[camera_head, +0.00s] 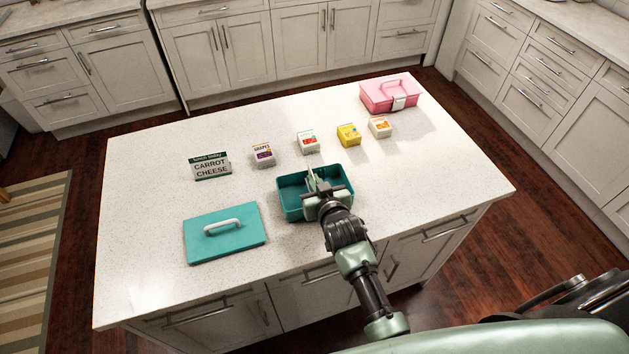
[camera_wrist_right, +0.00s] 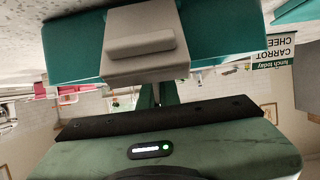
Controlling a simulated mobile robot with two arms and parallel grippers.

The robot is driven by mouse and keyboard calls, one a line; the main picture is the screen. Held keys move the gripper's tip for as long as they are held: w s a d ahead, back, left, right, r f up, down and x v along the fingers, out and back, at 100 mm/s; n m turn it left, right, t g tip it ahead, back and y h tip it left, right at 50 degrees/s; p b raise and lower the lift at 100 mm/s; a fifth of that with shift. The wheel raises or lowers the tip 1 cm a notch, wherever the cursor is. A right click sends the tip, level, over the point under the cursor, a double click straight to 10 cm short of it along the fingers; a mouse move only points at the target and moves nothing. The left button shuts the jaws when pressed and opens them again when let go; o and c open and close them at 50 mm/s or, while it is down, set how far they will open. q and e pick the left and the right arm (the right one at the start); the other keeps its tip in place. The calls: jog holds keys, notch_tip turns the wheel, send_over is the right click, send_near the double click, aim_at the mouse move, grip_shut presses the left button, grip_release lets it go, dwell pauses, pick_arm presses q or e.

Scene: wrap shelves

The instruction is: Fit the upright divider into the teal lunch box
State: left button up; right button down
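The teal lunch box (camera_head: 288,208) stands open on the counter, its lid off. In the right wrist view its teal wall (camera_wrist_right: 75,50) and grey latch (camera_wrist_right: 140,45) fill the top. My right gripper (camera_head: 312,178) points down into the box from the near side. A thin, pale upright piece, perhaps the divider, shows at the fingers inside the box; I cannot separate it clearly from the fingers. The fingers are mostly hidden behind the box in the right wrist view, so their grip is unclear. My left gripper is not in view.
The teal lid (camera_head: 225,243) with a white handle lies left of the box. Behind stand a "CARROT CHEESE" sign (camera_head: 211,166), a purple-labelled carton (camera_head: 264,155), a red-labelled carton (camera_head: 308,142), a yellow carton (camera_head: 348,135) and an orange-labelled carton (camera_head: 380,127). A pink lunch box (camera_head: 390,94) is far right.

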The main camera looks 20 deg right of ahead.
jog(key=shift+f+b, duration=0.5)
jog(key=shift+f, duration=0.3)
jog(key=c, duration=1.6)
grip_release()
jog(key=shift+s, duration=0.1)
jog(key=shift+s, duration=0.15)
jog(key=b+v, duration=0.1)
jog(key=v, duration=0.6)
jog(key=shift+s+r, duration=0.2)
jog(key=shift+r, duration=0.1)
